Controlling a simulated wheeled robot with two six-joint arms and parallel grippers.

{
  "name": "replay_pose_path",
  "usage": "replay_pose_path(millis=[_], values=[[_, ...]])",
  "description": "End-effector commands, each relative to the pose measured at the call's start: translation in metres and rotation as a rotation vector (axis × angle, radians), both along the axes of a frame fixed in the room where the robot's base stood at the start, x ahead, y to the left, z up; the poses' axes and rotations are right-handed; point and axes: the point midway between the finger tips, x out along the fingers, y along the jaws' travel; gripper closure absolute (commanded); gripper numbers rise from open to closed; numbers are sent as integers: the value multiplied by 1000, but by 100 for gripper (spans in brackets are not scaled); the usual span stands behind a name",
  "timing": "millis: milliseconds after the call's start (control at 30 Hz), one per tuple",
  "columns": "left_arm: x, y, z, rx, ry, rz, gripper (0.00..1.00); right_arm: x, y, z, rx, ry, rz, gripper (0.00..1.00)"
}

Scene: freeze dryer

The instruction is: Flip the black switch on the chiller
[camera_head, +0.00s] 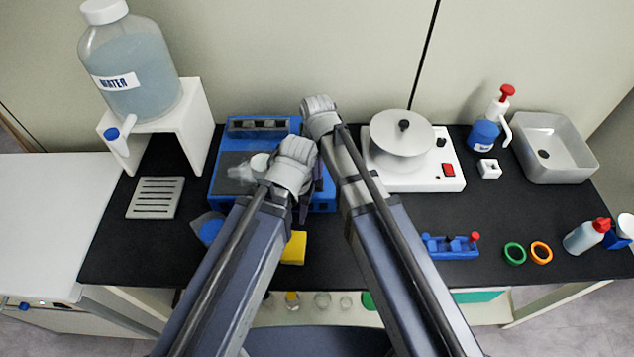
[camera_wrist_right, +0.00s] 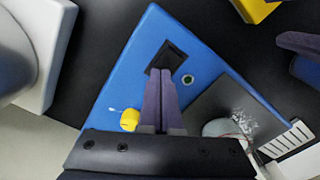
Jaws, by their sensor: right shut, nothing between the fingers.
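The chiller (camera_head: 228,184) is a blue box with a grey plate, standing at the back of the black bench, partly hidden by my arms. In the right wrist view its blue panel (camera_wrist_right: 145,65) carries the black switch (camera_wrist_right: 172,62), a small round port and a yellow knob (camera_wrist_right: 130,119). My right gripper (camera_wrist_right: 160,72) is shut and empty, its fingertips right at the near edge of the switch; contact cannot be told. In the head view it (camera_head: 318,180) is mostly hidden behind my arms. My left gripper (camera_head: 304,208) hangs by the chiller's front; its jaws are unclear.
A white hot-plate device (camera_head: 425,178) with a round bowl stands right of the chiller. A water jug (camera_head: 130,65) on a white stand is at left. A yellow sponge (camera_head: 294,248) lies in front.

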Motion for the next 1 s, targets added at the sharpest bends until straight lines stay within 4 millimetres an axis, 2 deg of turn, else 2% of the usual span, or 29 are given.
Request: replay_pose_path(millis=[267,1000], values=[[0,0,9,0,0,0,50,0,0,9,0,1,0,100],[0,0,67,0,0,0,50,0,0,66,0,1,0,100]])
